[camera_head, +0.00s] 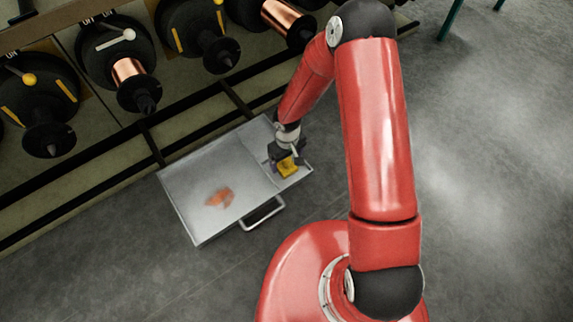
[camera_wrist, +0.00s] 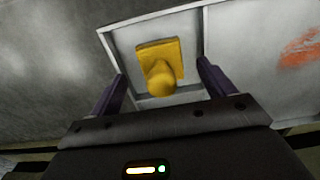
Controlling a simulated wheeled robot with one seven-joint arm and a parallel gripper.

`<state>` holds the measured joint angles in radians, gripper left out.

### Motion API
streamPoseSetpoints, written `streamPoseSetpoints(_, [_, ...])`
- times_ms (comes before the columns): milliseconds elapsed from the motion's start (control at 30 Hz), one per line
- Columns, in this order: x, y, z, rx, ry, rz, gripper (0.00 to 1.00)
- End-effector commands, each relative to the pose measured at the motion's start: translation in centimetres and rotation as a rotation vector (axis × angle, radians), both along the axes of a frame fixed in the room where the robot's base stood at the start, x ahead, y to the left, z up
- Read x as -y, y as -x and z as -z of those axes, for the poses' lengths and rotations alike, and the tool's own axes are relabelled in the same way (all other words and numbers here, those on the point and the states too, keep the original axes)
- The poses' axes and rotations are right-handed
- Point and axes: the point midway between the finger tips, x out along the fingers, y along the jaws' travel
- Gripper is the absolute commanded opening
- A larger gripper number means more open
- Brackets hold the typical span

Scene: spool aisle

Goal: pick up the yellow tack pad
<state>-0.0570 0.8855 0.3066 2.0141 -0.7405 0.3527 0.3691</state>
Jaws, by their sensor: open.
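The yellow tack pad (camera_head: 287,166) lies in the right-hand compartment of a grey metal tray (camera_head: 185,192) on the floor. In the wrist view the pad (camera_wrist: 174,52) is a flat yellow square with a rounded knob on its near side, inside a pale-rimmed compartment (camera_wrist: 205,50). My gripper (camera_head: 284,156) is over that compartment, close to the pad, and hides part of it in the head view. In the wrist view the purple fingers of my gripper (camera_wrist: 160,88) stand apart on either side of the knob. I see no contact with the pad.
An orange-red smear (camera_head: 219,197) marks the tray's larger section. A metal handle (camera_head: 262,214) sticks out from its front edge. A rack with several black spools (camera_head: 115,50) stands behind the tray. Grey floor is clear to the right (camera_head: 480,150).

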Motion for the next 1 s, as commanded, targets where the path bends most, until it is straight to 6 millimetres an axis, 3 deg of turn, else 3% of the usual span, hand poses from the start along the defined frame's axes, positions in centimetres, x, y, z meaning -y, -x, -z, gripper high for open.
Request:
streamPoseSetpoints(200, [-0.3,-0.2,3.0,-0.001,0.001,0.0,0.82])
streamPoseSetpoints(500, [-0.3,-0.2,3.2,0.001,0.001,0.001,0.81])
streamPoseSetpoints(867, [-0.3,-0.2,3.2,0.001,0.001,0.001,0.33])
streamPoseSetpoints(1000, [-0.3,-0.2,3.2,0.001,0.001,0.001,0.33])
